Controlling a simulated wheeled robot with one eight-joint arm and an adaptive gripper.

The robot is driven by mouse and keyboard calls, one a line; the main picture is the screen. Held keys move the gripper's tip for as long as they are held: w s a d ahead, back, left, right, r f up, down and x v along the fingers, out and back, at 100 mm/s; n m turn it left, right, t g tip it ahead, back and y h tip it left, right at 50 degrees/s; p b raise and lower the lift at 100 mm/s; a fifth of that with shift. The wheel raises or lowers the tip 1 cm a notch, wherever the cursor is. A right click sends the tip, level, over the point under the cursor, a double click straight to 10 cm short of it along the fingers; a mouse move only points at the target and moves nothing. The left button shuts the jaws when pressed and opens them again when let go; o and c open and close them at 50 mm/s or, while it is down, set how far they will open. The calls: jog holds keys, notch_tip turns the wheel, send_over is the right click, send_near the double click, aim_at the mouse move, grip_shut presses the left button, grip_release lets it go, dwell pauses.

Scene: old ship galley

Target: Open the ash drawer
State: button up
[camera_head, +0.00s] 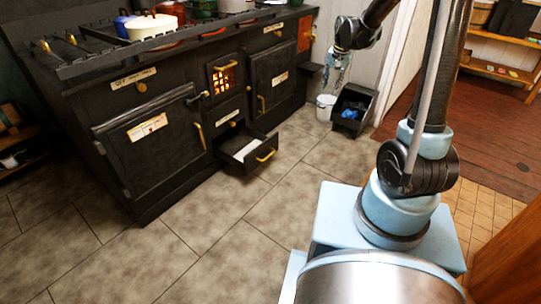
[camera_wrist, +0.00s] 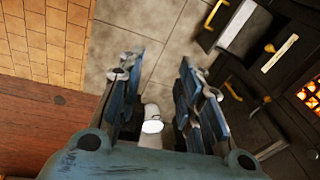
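The ash drawer (camera_head: 248,160) is low in the middle of the black stove and stands pulled out, with a brass handle (camera_head: 266,154) on its front and something pale inside. In the wrist view the open drawer (camera_wrist: 237,28) is at the upper right, with its handle (camera_wrist: 214,14) at the top. My gripper (camera_head: 336,78) is up and to the right of the drawer in the head view, apart from it. In the wrist view its two fingers (camera_wrist: 158,62) are spread, with nothing held between them.
The black stove (camera_head: 165,100) has closed doors with brass handles and a glowing grate (camera_head: 222,78). Pots, including a cream one (camera_head: 151,26), stand on top. A white bucket (camera_head: 325,108) and a black bin (camera_head: 352,108) are on the floor at right. Tiled floor before the drawer is clear.

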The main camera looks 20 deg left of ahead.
jog(key=w+a+f, duration=0.4)
jog(key=a+f, duration=0.2)
jog(key=m+g, duration=0.1)
jog(key=m, duration=0.1)
send_over(270, 155)
jog(key=s+d, duration=0.1)
jog(key=d, duration=0.2)
notch_tip(270, 155, down, 28)
jog(key=f, duration=0.1)
jog(key=shift+y, duration=0.3)
jog(key=a+f, duration=0.1)
jog(key=f, duration=0.4)
jog(key=a+f, duration=0.1)
jog(key=f, duration=0.4)
jog(key=w+a+f, duration=0.1)
jog(key=f, duration=0.5)
grip_shut()
